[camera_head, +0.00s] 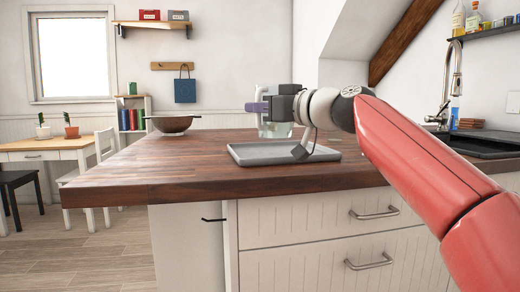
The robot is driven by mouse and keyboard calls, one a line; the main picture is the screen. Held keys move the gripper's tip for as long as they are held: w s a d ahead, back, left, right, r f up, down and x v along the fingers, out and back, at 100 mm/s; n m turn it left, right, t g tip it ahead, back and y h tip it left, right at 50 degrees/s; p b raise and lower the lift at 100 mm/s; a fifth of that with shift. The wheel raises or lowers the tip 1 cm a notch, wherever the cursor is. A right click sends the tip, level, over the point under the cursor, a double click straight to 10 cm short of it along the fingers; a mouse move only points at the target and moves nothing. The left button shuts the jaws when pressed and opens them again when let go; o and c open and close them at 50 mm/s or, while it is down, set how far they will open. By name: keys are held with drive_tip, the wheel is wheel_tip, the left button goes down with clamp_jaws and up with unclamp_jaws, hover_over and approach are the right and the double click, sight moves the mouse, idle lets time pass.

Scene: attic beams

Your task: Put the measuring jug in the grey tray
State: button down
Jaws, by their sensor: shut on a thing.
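The grey tray (244,156) is shallow and lies near the front of the wooden worktop. The jug shows just above the tray's far edge in the picture. I cannot tell whether it is over the tray or behind it, or how high its base is.
A brown bowl (173,124) stands on the worktop (130,170) to the left of the tray. A dark sink (485,143) with a tall tap (453,75) is at the right. The worktop between bowl and tray is clear.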

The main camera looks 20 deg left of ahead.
sight(260, 127)
drive_tip(key=shift+f+b, duration=1.1)
drive_tip(key=shift+f, duration=1.25)
drive_tip(key=shift+f, duration=0.15)
drive_tip(key=c, duration=1.5)
unclamp_jaws()
drive_tip(key=b+v, duration=0.5)
drive_tip(key=v, duration=0.7)
